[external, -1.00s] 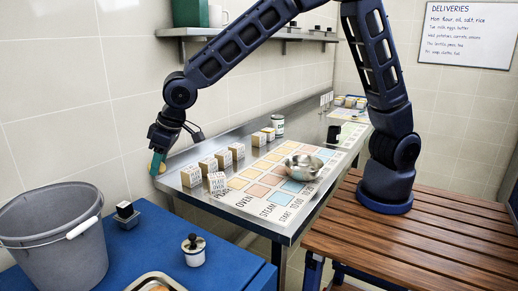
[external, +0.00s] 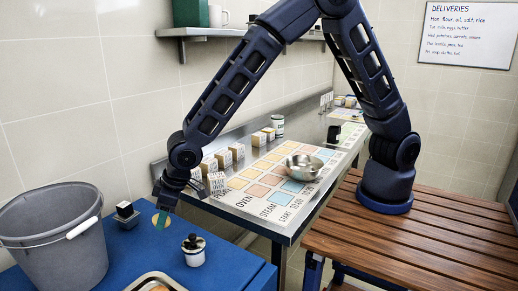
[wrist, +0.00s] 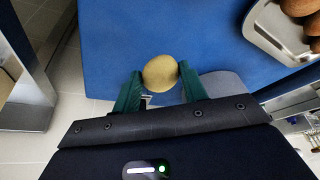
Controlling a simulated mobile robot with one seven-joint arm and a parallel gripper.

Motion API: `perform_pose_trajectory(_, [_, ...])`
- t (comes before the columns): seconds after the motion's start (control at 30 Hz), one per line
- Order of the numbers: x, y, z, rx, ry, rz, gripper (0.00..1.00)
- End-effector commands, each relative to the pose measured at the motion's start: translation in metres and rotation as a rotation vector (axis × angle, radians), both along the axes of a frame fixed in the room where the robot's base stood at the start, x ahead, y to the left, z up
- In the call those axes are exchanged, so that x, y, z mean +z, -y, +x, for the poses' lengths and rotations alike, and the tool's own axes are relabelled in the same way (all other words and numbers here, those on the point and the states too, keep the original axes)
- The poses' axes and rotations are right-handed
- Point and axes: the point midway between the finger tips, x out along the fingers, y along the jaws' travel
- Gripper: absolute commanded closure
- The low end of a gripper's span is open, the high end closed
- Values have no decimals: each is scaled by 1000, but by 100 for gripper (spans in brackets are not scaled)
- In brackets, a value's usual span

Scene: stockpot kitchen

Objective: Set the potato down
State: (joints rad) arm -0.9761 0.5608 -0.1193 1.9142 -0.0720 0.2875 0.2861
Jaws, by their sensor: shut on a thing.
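The potato (wrist: 160,73) is round and yellow-brown. In the wrist view it sits between the two green fingers of my gripper (wrist: 161,88), which is shut on it. I cannot tell whether the potato touches the blue surface.
A grey bucket (external: 58,245) stands at the left. A metal tray (external: 155,279) with brown items is at the blue table's front; it also shows in the wrist view (wrist: 262,42). The steel counter (external: 238,210) behind holds labelled boxes and a metal bowl (external: 304,166).

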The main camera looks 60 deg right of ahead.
Motion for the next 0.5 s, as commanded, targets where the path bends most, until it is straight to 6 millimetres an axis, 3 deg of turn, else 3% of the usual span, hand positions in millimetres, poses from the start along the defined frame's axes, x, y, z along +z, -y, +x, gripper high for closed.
perform_pose_trajectory(0.1, [-14,0,0,0,0,0,80])
perform_pose_trajectory(0.37, [-30,0,0,0,-1,-1,80])
perform_pose_trajectory(0.5, [-50,0,0,0,-1,-2,80])
